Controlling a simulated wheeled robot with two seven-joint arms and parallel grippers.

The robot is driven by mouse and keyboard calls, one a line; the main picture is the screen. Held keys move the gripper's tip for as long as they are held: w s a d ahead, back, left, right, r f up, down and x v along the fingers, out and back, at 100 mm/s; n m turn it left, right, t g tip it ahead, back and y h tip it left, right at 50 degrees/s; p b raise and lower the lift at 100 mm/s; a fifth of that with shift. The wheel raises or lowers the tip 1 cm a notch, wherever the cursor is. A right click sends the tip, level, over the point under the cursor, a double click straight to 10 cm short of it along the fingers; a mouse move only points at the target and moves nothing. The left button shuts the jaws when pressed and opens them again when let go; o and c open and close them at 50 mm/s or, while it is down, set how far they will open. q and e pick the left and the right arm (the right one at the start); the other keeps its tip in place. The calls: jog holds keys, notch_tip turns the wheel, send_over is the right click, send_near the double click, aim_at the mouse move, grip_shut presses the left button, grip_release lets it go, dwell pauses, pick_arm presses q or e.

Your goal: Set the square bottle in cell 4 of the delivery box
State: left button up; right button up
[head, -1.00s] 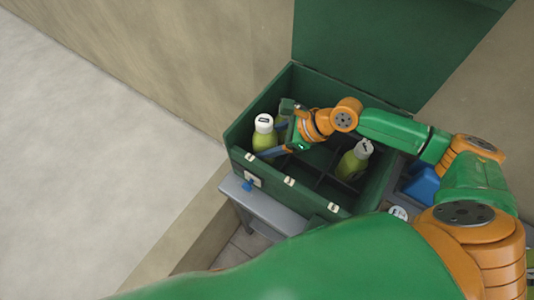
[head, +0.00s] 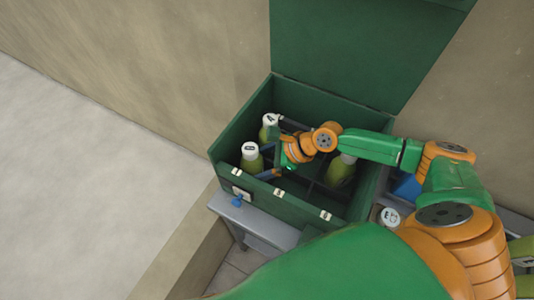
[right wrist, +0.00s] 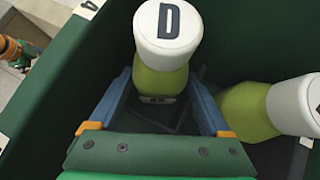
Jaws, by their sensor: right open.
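The bottle with a white cap marked D (right wrist: 165,40) stands upright in the front left part of the green delivery box (head: 222,152); it also shows in the head view (head: 251,157). I take it for the square bottle, though its body shape is hard to tell. My right gripper (right wrist: 160,85) is open, with one blue finger on each side of this bottle. In the head view the right gripper (head: 272,158) reaches in from the right. A label 4 (right wrist: 91,5) sits on the box rim beside this corner. My left gripper is not in view.
A second white-capped bottle (head: 270,128) stands behind, close to the right finger in the wrist view (right wrist: 265,107). Another bottle (head: 343,171) stands in the box's right part. A capped bottle (head: 389,217) is outside at the right. The open lid (head: 370,50) rises behind.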

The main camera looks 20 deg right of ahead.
jog(key=v, duration=1.1)
jog(key=shift+w, duration=0.1)
